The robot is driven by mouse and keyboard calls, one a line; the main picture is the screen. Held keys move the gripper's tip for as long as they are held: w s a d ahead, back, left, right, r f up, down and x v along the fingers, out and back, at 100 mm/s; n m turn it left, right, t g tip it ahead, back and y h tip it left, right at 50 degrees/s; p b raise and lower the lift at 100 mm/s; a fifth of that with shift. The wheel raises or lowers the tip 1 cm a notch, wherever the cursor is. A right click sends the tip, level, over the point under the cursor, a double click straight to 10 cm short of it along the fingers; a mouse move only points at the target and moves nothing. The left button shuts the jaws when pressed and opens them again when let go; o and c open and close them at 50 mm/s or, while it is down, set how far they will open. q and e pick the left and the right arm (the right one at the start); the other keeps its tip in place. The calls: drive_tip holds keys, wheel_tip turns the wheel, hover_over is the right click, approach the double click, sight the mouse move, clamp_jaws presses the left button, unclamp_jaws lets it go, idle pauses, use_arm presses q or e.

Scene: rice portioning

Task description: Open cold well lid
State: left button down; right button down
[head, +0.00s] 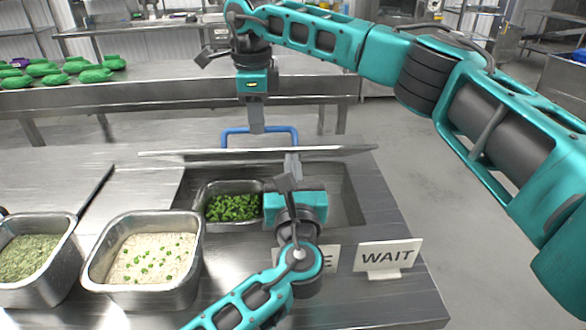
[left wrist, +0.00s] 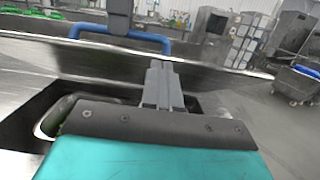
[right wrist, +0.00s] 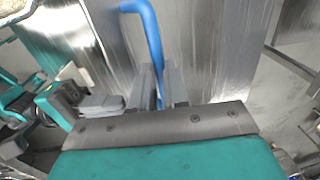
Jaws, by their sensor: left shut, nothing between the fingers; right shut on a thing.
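The cold well lid (head: 185,154) is raised and shows nearly edge-on above the cold well (head: 345,200). My right gripper (head: 257,130) is shut on the lid's blue handle (head: 232,132) from above. The right wrist view shows the handle (right wrist: 150,30) between its fingers and the lid's face (right wrist: 215,45). My left gripper (head: 291,160) is shut and empty, pointing at the lid from the near side, over the well. In the left wrist view its fingertips (left wrist: 162,68) overlap the lid's lower edge; I cannot tell whether they touch. The well's interior is partly hidden by my left gripper.
A pan of chopped greens (head: 234,207) sits in the well. A rice pan (head: 143,262) and a herb pan (head: 35,258) stand to the left. A WAIT sign (head: 389,255) stands at the front right, beside another partly hidden sign. Green items (head: 60,75) lie on the back counter.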

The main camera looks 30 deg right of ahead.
use_arm(q)
drive_tip(key=shift+w+d+r, duration=0.1)
drive_tip(key=shift+w+r, duration=0.35)
drive_tip(key=shift+r, duration=0.3)
use_arm(e)
drive_tip(key=shift+w+d+f, duration=0.1)
drive_tip(key=shift+d+f, duration=0.2)
drive_tip(key=shift+f, duration=0.15)
use_arm(q)
drive_tip(key=shift+w, duration=0.1)
use_arm(e)
drive_tip(key=c, duration=1.5)
unclamp_jaws()
drive_tip(key=shift+w, duration=0.1)
use_arm(q)
drive_tip(key=shift+w+f, duration=0.15)
drive_tip(key=shift+f, duration=0.05)
use_arm(e)
drive_tip(key=shift+o, duration=0.8)
drive_tip(key=shift+w+f, duration=0.1)
drive_tip(key=shift+w, duration=0.05)
use_arm(q)
drive_tip(key=shift+f, duration=0.15)
use_arm(e)
drive_tip(key=shift+o, duration=1.1)
drive_tip(key=shift+a, duration=0.1)
